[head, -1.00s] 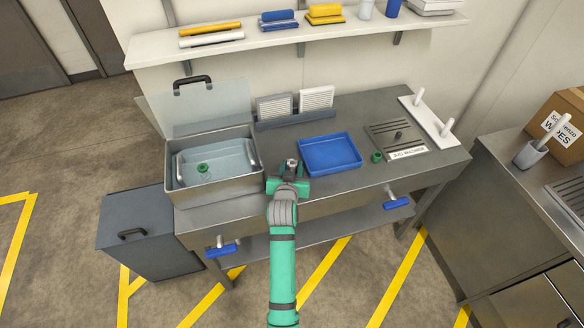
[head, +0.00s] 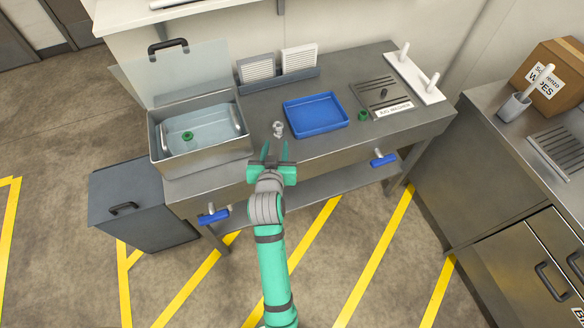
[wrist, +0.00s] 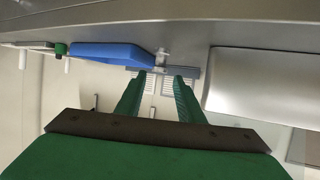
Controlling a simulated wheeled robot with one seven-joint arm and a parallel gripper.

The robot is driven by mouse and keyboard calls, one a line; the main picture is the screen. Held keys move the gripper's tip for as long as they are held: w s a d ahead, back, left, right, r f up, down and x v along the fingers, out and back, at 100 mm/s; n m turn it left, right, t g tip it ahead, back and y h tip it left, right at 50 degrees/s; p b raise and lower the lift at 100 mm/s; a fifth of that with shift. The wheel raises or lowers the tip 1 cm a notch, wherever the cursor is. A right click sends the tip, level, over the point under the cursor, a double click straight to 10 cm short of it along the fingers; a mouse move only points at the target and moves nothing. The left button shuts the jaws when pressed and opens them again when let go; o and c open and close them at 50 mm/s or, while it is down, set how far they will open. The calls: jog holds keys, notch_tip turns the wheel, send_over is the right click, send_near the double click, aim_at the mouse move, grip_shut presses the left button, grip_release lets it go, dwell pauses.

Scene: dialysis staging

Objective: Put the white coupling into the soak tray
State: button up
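The white coupling (head: 278,129) stands on the steel bench, just left of the blue tray (head: 316,114). It also shows in the wrist view (wrist: 162,55), beyond my fingertips and roughly between them. My gripper (head: 270,149) is at the bench's front edge with its fingers pointing toward the coupling. The wrist view shows the two green fingers (wrist: 160,80) apart, with nothing between them. On the left is an open steel basin (head: 203,160) with clear liquid and a green coupling (head: 187,136) inside. I cannot tell from labels which container is the soak tray.
The basin's clear lid (head: 182,75) stands raised. Another green coupling (head: 362,115) sits right of the blue tray, near a drain grate (head: 381,96) and a white peg board (head: 414,78). Filter panels (head: 278,75) stand behind. Blue-handled taps (head: 383,159) project from the bench front.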

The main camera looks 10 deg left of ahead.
jog(key=s+d+f, duration=0.4)
jog(key=s+d, duration=0.2)
jog(key=s, duration=0.3)
jog(key=s+d+f, duration=0.4)
jog(key=s+d, duration=0.2)
jog(key=s, duration=0.3)
jog(key=s+d+r+m+t+h, duration=0.1)
jog(key=s+d+r, duration=0.1)
jog(key=s, duration=0.7)
jog(key=s+d+r+m+h, duration=0.1)
jog(key=s+d+r, duration=0.2)
jog(key=s, duration=0.7)
jog(key=shift+r+t+h, duration=0.3)
jog(key=shift+r+t, duration=0.1)
jog(key=shift+r, duration=0.35)
jog(key=o, duration=0.4)
jog(key=shift+s+d+r, duration=0.15)
jog(key=shift+s+r, duration=0.05)
jog(key=shift+c, duration=0.2)
jog(key=shift+s, duration=0.1)
jog(key=c, duration=0.5)
jog(key=shift+o, duration=0.2)
